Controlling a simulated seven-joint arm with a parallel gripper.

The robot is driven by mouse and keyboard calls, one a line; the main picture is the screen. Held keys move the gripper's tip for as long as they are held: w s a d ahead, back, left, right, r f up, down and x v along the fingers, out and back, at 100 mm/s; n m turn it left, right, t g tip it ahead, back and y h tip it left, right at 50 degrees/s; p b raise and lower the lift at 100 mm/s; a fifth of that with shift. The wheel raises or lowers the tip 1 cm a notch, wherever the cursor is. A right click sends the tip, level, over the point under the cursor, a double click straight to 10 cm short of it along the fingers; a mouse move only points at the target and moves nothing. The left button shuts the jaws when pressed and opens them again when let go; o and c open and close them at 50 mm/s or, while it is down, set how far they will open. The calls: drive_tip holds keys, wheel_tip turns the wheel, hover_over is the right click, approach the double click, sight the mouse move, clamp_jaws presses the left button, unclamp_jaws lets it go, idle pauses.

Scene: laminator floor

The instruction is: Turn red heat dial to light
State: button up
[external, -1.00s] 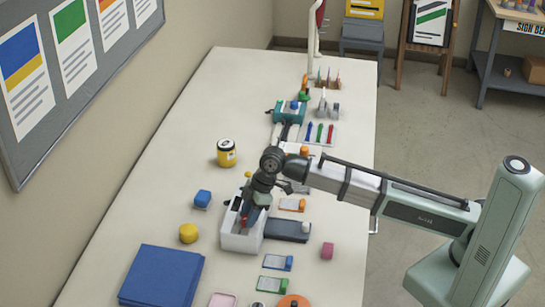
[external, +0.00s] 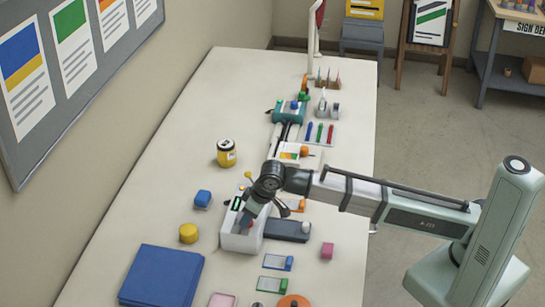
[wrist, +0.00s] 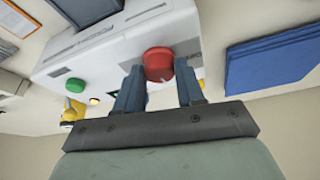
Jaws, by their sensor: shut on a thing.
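The white laminator (external: 236,238) stands on the table under my gripper, and its white body (wrist: 100,50) fills the upper middle of the wrist view. The red heat dial (wrist: 158,63) is a round red knob on its face. My gripper (wrist: 158,78) has its two blue-grey fingers on either side of the dial and is shut on it. In the external view my gripper (external: 246,222) reaches down, tilted, onto the laminator and mostly hides the dial. I see no readable light mark at the dial.
A green button (wrist: 76,85) and a small yellow light (wrist: 94,101) sit near the dial. A dark block (external: 288,231), blue block (external: 202,199), yellow knob-like piece (external: 188,233) and blue folder (external: 162,275) surround the laminator. A yellow jar (external: 226,153) stands behind.

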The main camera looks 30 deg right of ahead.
drive_tip(key=shift+m, duration=0.4)
drive_tip(key=o, duration=1)
drive_tip(key=shift+r, duration=0.1)
drive_tip(key=v, duration=1.3)
drive_tip(key=shift+s+a+r, duration=0.15)
drive_tip(key=shift+s+r, duration=0.05)
drive_tip(key=shift+r, duration=0.05)
